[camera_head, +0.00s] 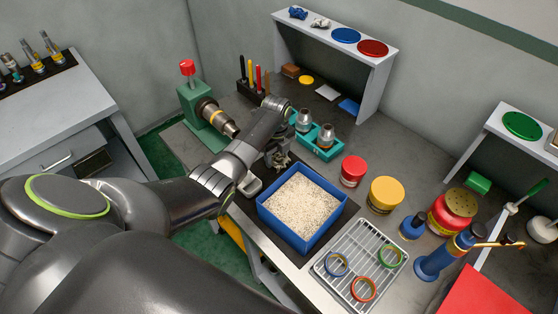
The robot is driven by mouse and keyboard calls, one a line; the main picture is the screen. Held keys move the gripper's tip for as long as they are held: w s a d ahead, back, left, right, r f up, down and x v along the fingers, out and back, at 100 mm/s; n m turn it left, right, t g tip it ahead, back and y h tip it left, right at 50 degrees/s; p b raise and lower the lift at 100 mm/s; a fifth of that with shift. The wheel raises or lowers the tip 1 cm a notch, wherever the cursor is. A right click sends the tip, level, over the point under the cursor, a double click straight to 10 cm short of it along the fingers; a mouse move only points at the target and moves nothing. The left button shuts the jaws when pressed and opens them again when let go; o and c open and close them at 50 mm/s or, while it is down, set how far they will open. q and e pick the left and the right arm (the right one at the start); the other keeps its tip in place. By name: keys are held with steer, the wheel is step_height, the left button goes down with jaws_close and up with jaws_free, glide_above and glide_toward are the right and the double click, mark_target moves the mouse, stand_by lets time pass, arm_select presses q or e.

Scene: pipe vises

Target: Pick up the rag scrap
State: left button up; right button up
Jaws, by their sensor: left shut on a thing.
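No rag scrap can be told for certain. A blue crumpled piece (298,13) and a whitish crumpled piece (320,23), both cloth-like, lie on top of the back shelf. My left gripper (279,158) is low over the bench, just behind the blue bin (309,235) of pale granules and left of the teal tray (320,148). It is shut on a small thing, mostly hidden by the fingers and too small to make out. It is well apart from the shelf pieces. My right gripper is not in view.
A green vise (201,115) clamping a pipe stands left of the gripper. A red jar (353,170) and a yellow jar (385,194) stand right of the bin. A wire rack (345,265) with coloured rings lies in front. Some bench under the shelf is bare.

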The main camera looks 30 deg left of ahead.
mark_target(277, 156)
arm_select(q)
steer(key=shift+r, duration=0.1)
step_height(277, 156, up, 10)
steer(key=shift+f+b, duration=0.1)
steer(key=shift+b, duration=0.65)
steer(key=o, duration=0.4)
steer(key=c, duration=0.4)
